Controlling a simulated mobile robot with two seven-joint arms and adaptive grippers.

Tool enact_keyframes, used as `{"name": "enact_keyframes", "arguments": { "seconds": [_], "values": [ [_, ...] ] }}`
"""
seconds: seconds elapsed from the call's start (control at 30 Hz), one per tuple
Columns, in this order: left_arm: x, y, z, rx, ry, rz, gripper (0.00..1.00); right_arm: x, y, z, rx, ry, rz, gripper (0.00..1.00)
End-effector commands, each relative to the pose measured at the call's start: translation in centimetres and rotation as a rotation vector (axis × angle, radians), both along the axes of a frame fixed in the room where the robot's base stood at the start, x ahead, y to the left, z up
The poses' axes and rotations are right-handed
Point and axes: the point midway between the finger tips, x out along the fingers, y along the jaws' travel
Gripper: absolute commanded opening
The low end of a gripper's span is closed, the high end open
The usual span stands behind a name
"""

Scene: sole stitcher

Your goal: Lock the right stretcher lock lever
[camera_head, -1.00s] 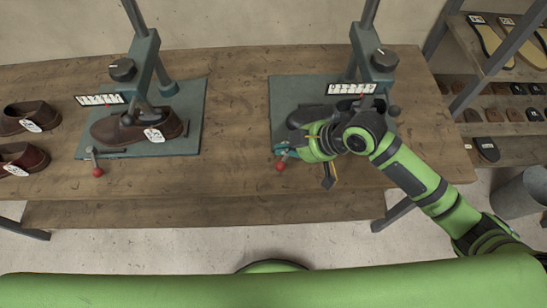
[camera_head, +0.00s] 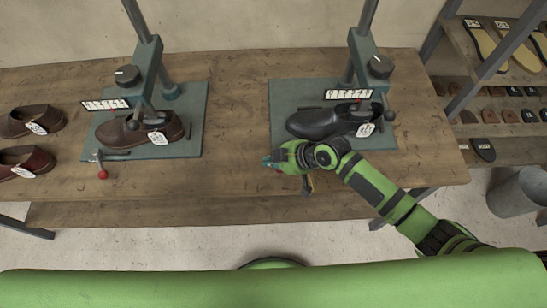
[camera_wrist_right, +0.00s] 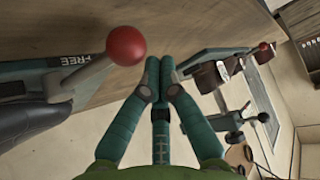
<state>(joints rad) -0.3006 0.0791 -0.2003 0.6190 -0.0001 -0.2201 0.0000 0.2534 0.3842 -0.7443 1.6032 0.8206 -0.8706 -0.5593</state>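The right stretcher (camera_head: 283,95) stands on the bench with a black shoe (camera_head: 325,122) on it. My right gripper (camera_head: 268,161) is at the front left corner of its base and hides most of its lock lever in the head view. In the right wrist view, the lever (camera_wrist_right: 88,78) has a red ball knob (camera_wrist_right: 125,45) and slants beside a plate with the word "FREE" (camera_wrist_right: 80,60). My right gripper's teal fingers (camera_wrist_right: 160,68) have their tips together and empty, to the right of the knob, with a gap in the picture. My left gripper is not in view.
The left stretcher (camera_head: 195,105) holds a brown shoe (camera_head: 128,134); its own red-knobbed lever (camera_head: 102,174) is at its front left. Two brown shoes (camera_head: 25,121) lie at the far left. A shelf (camera_head: 500,85) stands right. The bench between stretchers is clear.

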Motion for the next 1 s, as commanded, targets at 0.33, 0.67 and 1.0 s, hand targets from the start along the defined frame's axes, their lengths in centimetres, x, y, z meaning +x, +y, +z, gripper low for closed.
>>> {"name": "enact_keyframes", "arguments": {
  "seconds": [0.33,0.67,1.0],
  "values": [
    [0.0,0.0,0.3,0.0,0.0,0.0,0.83,-0.4,-0.7,-0.2,0.001,0.0,0.0,0.0],
    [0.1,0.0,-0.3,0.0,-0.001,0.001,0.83,-0.4,-1.0,-0.3,0.0,-0.001,0.026,0.0],
    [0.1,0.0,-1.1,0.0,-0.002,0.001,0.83,-0.8,-1.4,-0.3,0.001,-0.001,0.083,0.0]
  ]
}}
